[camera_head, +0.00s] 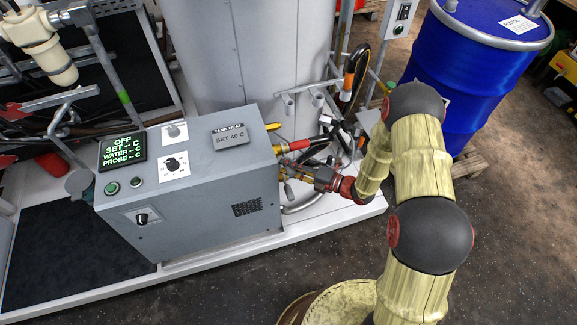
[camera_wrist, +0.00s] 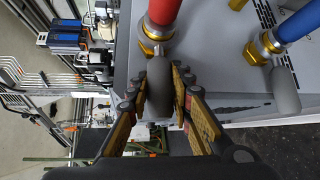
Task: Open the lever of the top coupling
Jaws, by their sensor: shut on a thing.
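The top coupling is a brass fitting (camera_wrist: 152,42) on a red hose (camera_wrist: 165,12) at the side of the grey cabinet. A grey lever (camera_wrist: 160,88) extends from it toward my wrist. My gripper (camera_wrist: 161,72) has one finger on each side of this lever and is shut on it; the palm end of the lever is partly hidden. In the head view my gripper (camera_head: 322,177) is at the cabinet's right side, below the red hose (camera_head: 298,146); the lever cannot be made out there.
A second brass coupling (camera_wrist: 264,47) with a blue hose (camera_wrist: 300,22) and its own grey lever (camera_wrist: 285,92) is close beside my gripper. The grey control cabinet (camera_head: 205,210) stands left of my gripper. Pipes and hoses crowd behind it. A blue drum (camera_head: 470,65) stands at the upper right.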

